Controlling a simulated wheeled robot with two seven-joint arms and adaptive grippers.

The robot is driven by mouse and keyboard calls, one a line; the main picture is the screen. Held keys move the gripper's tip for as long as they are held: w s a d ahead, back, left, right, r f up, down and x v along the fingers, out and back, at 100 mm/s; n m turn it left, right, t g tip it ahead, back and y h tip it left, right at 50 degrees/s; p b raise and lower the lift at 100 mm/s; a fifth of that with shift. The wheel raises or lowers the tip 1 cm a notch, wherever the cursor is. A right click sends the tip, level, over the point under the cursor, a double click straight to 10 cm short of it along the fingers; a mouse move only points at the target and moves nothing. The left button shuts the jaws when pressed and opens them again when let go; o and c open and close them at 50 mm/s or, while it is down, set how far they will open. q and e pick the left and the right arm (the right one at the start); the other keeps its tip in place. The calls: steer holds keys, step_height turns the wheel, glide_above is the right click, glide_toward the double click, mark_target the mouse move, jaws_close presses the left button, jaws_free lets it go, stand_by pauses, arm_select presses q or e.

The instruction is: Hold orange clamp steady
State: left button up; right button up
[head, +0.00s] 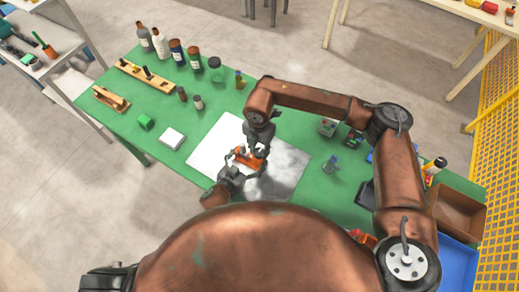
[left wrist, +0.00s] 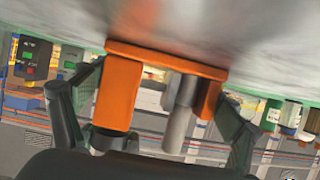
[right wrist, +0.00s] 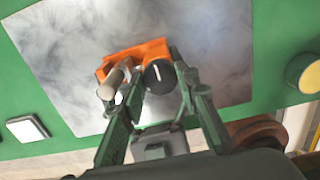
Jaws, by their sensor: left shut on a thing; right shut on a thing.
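The orange clamp (head: 249,161) is over a grey smudged sheet (head: 290,170) on the green table. My left gripper (head: 238,172) is at its near side. In the left wrist view its fingers stand either side of the U-shaped clamp (left wrist: 120,92), shut on it; a grey cylinder (left wrist: 181,115) shows between the clamp's arms. My right gripper (head: 257,152) comes from above. In the right wrist view it is shut on a round black knob (right wrist: 159,77) with a white line, beside the orange body (right wrist: 138,53). A pale cylinder (right wrist: 111,84) shows there too.
A white square block (head: 172,138) and a green block (head: 146,122) lie left of the sheet. Several bottles (head: 177,52) and wooden racks (head: 130,75) stand at the back left. A brown bin (head: 459,211) is at the right. My right arm spans above the table's right side.

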mark_target(259, 152)
steer(key=shift+s+a, duration=0.1)
steer(key=shift+s, duration=0.05)
steer(key=o, duration=1.2)
steer(key=shift+c, duration=0.2)
step_height(259, 152, up, 12)
